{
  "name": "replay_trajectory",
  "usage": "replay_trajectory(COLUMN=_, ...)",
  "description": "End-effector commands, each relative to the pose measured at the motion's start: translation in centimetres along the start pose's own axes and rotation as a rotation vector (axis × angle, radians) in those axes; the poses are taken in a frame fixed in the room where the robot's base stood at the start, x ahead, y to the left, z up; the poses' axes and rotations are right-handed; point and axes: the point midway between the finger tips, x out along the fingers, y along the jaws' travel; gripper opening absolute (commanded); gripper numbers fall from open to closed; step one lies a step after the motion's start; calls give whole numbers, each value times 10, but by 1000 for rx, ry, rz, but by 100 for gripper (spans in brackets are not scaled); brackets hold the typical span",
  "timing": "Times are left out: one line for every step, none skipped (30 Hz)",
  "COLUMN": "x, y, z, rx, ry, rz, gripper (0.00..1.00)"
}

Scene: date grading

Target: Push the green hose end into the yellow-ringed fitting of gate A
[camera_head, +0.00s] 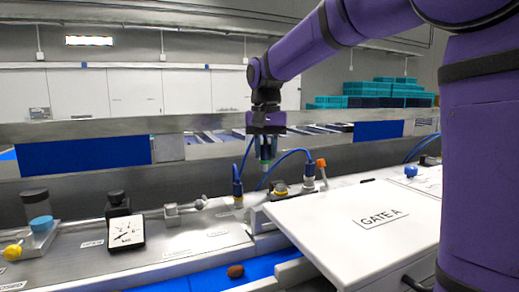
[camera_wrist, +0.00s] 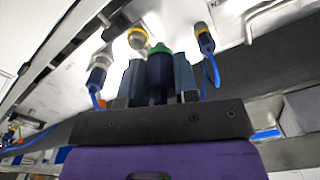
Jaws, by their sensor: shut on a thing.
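My gripper (camera_head: 265,152) is shut on the green hose end (camera_wrist: 160,50), a dark blue plug with a green ring, between its two fingers in the wrist view. The green also shows at the fingertips in the head view (camera_head: 265,166). The yellow-ringed fitting (camera_head: 280,188) is on the metal deck beside gate A (camera_head: 335,205), a white labelled panel. In the head view the hose end is above the fitting and a little left. In the wrist view the yellow-ringed fitting (camera_wrist: 138,38) appears just beyond and left of the green ring, seemingly apart; the exact gap is unclear.
Blue-hosed connectors stand on both sides of the fitting, at left (camera_head: 237,190) and right (camera_head: 308,175). An orange-topped part (camera_head: 321,164) is close by. A gauge (camera_head: 126,232) and a lever (camera_head: 185,211) stand farther left. A brown date (camera_head: 236,271) lies on the blue belt.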

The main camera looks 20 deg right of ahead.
Motion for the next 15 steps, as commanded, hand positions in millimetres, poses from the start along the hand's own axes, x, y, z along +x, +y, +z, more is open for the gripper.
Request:
replay_trajectory(x=1, y=3, z=-2, rx=1, ry=0, rz=0, gripper=0)
replay_trajectory(x=1, y=4, z=-2, rx=1, ry=0, rz=0, gripper=0)
replay_trajectory(x=2, y=6, z=-4, rx=1, ry=0, rz=0, gripper=0)
replay_trajectory(x=2, y=8, z=-4, rx=1, ry=0, rz=0, gripper=0)
replay_trajectory(x=2, y=10, z=-5, rx=1, ry=0, rz=0, gripper=0)
replay_trajectory(x=3, y=12, z=-6, rx=2, ry=0, rz=0, gripper=0)
replay_trajectory(x=3, y=13, z=-7, rx=2, ry=0, rz=0, gripper=0)
replay_trajectory(x=3, y=15, z=-8, rx=1, ry=-1, rz=0, gripper=0)
replay_trajectory(x=4, y=17, z=-9, rx=1, ry=-1, rz=0, gripper=0)
replay_trajectory(x=4, y=18, z=-10, rx=0, ry=-1, rz=0, gripper=0)
replay_trajectory(x=5, y=20, z=-11, rx=0, ry=-1, rz=0, gripper=0)
replay_trajectory(x=5, y=22, z=-12, rx=1, ry=-1, rz=0, gripper=0)
replay_trajectory(x=6, y=23, z=-12, rx=1, ry=-1, rz=0, gripper=0)
replay_trajectory(x=6, y=25, z=-13, rx=2, ry=-1, rz=0, gripper=0)
replay_trajectory(x=6, y=27, z=-14, rx=2, ry=-1, rz=0, gripper=0)
